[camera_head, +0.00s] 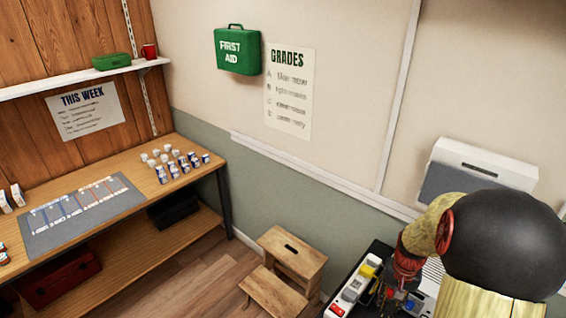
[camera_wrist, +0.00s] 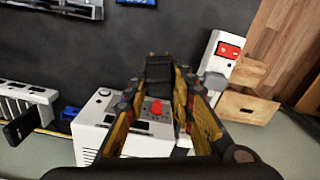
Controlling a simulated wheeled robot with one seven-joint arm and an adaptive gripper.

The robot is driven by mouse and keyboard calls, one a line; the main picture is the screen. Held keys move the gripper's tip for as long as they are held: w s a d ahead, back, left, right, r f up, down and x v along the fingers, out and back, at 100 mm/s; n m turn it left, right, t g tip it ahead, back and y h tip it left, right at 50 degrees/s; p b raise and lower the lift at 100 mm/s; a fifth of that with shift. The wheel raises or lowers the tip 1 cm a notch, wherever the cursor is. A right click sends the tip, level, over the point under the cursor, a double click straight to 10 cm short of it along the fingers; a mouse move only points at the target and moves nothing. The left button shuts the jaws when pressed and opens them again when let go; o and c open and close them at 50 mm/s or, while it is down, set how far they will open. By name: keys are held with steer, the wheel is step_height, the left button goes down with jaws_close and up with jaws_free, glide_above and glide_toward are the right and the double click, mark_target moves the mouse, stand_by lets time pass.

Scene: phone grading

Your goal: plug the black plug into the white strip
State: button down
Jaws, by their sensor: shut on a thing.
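My gripper (camera_wrist: 160,85) is shut on the black plug (camera_wrist: 159,70) in the wrist view. The plug's two short pins point to the top of that picture, away from my fingers. The white strip (camera_wrist: 213,66) lies to the right of the plug, apart from it, with a red switch at its end. Its lower part is hidden behind my right finger. In the head view the strip (camera_head: 345,299) is at the bottom, with its red switch near the picture edge and a yellow piece on it. My arm hides the plug there.
A white box with a red knob (camera_wrist: 157,107) stands behind my fingers in the wrist view. A white rack (camera_wrist: 28,93) and a black slab (camera_wrist: 19,126) are at left. A wooden step stool (camera_head: 290,255) stands beside the dark worktop (camera_head: 376,250). A wooden bench (camera_head: 135,190) is at far left.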

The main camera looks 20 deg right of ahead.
steer(key=w+a+f+n+b, duration=0.1)
steer(key=w+a+f+n, duration=0.25)
steer(key=w+a, duration=0.6)
steer(key=w+a+f+n+b, duration=0.2)
steer(key=w+a+n, duration=0.2)
steer(key=w+a, duration=0.6)
steer(key=w+a+f+n, duration=0.1)
steer(key=a+f+n, duration=0.1)
steer(key=a, duration=0.7)
steer(key=shift+w+a+f+b, duration=0.3)
steer(key=shift+w+f+b, duration=0.1)
steer(key=shift+f, duration=0.35)
